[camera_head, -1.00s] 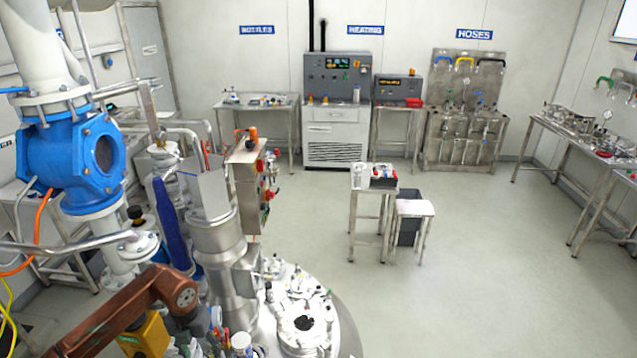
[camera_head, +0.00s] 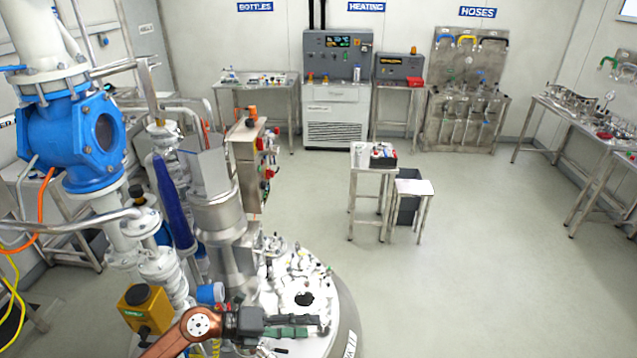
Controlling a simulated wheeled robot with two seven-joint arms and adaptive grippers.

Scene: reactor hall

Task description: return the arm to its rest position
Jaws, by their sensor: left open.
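My left arm, brown with a dark wrist, comes in from the lower left in the head view. My left gripper (camera_head: 307,326) is at the bottom, pointing right, in front of the near part of the round white reactor lid (camera_head: 325,290). Its dark and green fingers are apart, with nothing seen between them. Whether it touches the lid cannot be told. My right gripper is out of view.
A steel column (camera_head: 225,235), a blue valve housing (camera_head: 70,140) and a yellow box (camera_head: 145,308) crowd the left. A small steel table (camera_head: 370,173) and a stool (camera_head: 413,187) stand mid-floor. The floor (camera_head: 480,270) at right is clear.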

